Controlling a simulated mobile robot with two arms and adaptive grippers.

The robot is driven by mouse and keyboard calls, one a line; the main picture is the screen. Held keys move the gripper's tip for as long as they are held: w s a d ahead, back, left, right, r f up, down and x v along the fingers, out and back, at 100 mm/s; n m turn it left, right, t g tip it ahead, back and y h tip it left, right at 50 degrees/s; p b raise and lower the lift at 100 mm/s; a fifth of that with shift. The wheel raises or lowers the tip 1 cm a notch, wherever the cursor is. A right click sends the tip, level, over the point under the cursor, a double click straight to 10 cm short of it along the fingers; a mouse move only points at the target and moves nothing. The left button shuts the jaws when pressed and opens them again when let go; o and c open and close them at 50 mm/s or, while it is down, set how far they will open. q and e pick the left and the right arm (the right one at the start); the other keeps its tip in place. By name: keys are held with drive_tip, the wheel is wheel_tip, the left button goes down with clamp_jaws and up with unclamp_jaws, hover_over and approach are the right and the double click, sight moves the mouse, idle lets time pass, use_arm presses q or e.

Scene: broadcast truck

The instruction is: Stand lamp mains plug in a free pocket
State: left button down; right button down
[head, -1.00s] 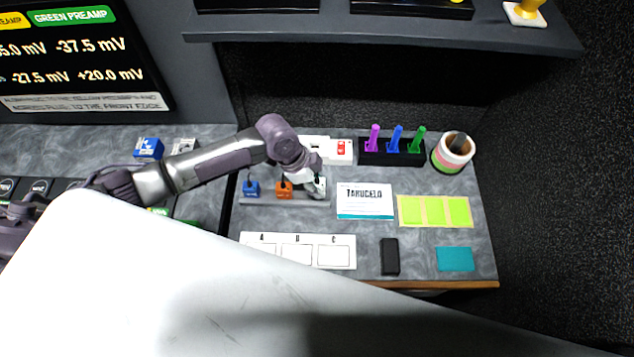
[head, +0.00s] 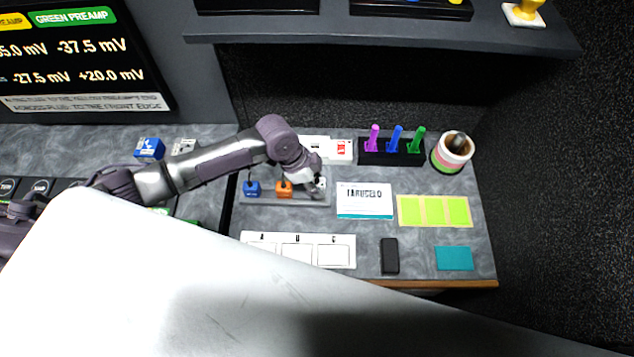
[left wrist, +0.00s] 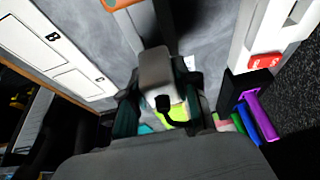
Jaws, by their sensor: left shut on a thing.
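My left gripper (head: 317,186) is shut on a pale grey plug (left wrist: 160,75), which shows between its fingers in the left wrist view with a black cord at its near end. In the head view the gripper is at the right end of a grey pocket rack (head: 262,201). A blue plug (head: 252,188) and an orange plug (head: 284,189) stand in the rack to its left. The gripper hides most of the held plug and the pocket there, so I cannot tell whether the plug is in it. My right gripper is not in view.
Behind the rack is a white power strip (head: 316,146) with a red switch. A card (head: 364,200), sticky notes (head: 434,211) and a black block (head: 390,256) lie to the right. A board marked A, B, C (head: 298,251) lies in front; a pen holder (head: 391,154) stands behind.

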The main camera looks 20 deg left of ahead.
use_arm(q)
drive_tip(key=shift+f+b, duration=0.9)
drive_tip(key=shift+f, duration=0.45)
drive_tip(key=c, duration=0.8)
unclamp_jaws()
drive_tip(key=shift+o, duration=0.2)
drive_tip(key=v, duration=1.2)
drive_tip(key=shift+s, duration=0.1)
